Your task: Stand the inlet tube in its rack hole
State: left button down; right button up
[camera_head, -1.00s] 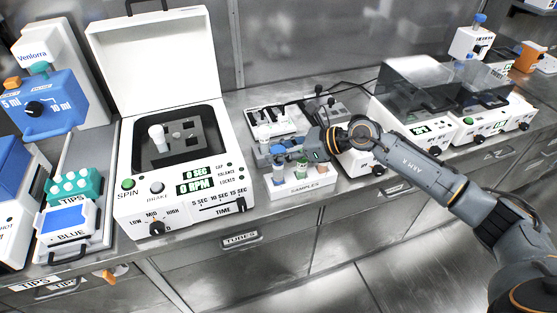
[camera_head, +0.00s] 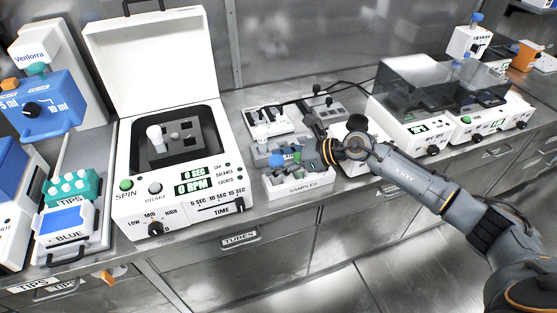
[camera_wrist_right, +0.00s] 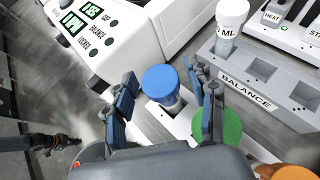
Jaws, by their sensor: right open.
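A blue-capped tube (camera_wrist_right: 166,84) stands at the white samples rack (camera_head: 304,190); I cannot read a label naming it the inlet tube. In the wrist view its clear body goes down toward the white rack top. How deep it sits is hidden. My right gripper (camera_wrist_right: 166,104) is open, one finger on each side of this tube, with gaps visible beside the cap. In the head view my right gripper (camera_head: 290,162) covers part of the rack. A dark arm end, likely my left gripper (camera_wrist_right: 66,142), shows small at the wrist view's left; its jaws are unclear.
A green cap (camera_wrist_right: 226,132) is close by the right finger, with an orange cap (camera_wrist_right: 292,172) beyond. The grey balance rack (camera_wrist_right: 262,82) holds a white-capped tube (camera_wrist_right: 230,22). The open centrifuge (camera_head: 182,190) stands left of the samples rack.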

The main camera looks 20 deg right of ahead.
jog(key=shift+r, duration=0.2)
jog(key=shift+s+d, duration=0.1)
jog(key=shift+d, duration=0.2)
jog(key=b+v, duration=0.2)
jog(key=v, duration=0.9)
jog(key=shift+s+r+b, duration=0.15)
jog(key=shift+r+b, duration=0.05)
jog(key=shift+b, duration=0.15)
